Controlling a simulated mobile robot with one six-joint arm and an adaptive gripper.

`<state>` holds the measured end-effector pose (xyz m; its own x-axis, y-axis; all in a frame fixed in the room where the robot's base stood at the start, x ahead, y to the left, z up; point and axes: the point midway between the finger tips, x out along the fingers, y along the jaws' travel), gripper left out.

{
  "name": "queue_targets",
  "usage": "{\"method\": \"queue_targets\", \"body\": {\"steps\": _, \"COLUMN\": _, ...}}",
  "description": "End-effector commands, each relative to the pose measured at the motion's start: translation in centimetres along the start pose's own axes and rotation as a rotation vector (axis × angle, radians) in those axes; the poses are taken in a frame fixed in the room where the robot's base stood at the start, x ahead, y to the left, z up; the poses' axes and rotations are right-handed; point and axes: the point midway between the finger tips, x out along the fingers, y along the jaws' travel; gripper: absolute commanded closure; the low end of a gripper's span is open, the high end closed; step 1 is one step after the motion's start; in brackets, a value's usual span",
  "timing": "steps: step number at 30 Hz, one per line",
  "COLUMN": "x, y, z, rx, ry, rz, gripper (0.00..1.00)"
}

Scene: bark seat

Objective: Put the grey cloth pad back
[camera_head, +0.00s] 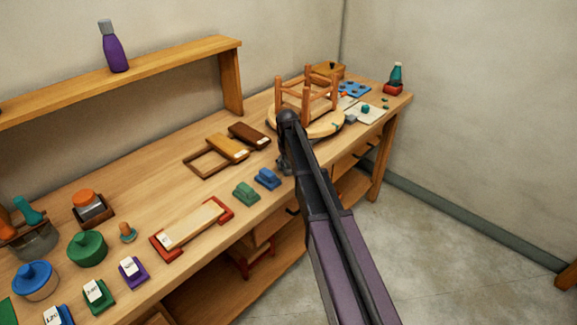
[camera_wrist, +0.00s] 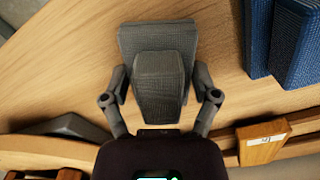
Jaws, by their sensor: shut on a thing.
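The grey cloth pad (camera_wrist: 160,85) is a dark woven block with a narrower raised part on a wider base. In the wrist view the two fingers of my gripper (camera_wrist: 160,97) are closed on either side of its raised part. In the head view the pad (camera_head: 284,168) is a small grey shape at the bench's front edge, right of the blue pad (camera_head: 267,179), partly covered by my arm. The blue pad also shows at the upper right of the wrist view (camera_wrist: 298,40), apart from my gripper. I cannot tell whether the grey pad touches the bench.
A green pad (camera_head: 246,194) sits left of the blue one. An upturned stool (camera_head: 306,100) on a round board stands behind my gripper. Yellow and brown blocks (camera_head: 230,147) lie by a wooden frame. A red-ended holder (camera_head: 192,226) lies front left.

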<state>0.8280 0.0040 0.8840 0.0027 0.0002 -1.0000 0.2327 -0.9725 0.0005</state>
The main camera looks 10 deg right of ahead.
Motion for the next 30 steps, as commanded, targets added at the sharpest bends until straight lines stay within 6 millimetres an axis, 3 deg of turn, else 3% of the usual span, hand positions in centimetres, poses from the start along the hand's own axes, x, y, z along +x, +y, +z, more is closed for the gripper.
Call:
{"method": "queue_targets", "body": {"steps": 10, "x": 0.37, "y": 0.02, "z": 0.01, "rx": 0.000, "ry": 0.000, "rz": 0.000, "gripper": 0.60}}
{"method": "queue_targets", "body": {"steps": 11, "x": 0.29, "y": 0.02, "z": 0.01, "rx": 0.000, "ry": 0.000, "rz": 0.000, "gripper": 0.16}}
{"method": "queue_targets", "body": {"steps": 12, "x": 0.24, "y": 0.02, "z": 0.01, "rx": 0.000, "ry": 0.000, "rz": 0.000, "gripper": 0.05}}
{"method": "queue_targets", "body": {"steps": 13, "x": 0.24, "y": 0.02, "z": 0.00, "rx": 0.000, "ry": 0.000, "rz": 0.000, "gripper": 0.00}}
{"method": "queue_targets", "body": {"steps": 30, "x": -0.04, "y": 0.02, "z": 0.01, "rx": 0.000, "ry": 0.000, "rz": 0.000, "gripper": 0.00}}
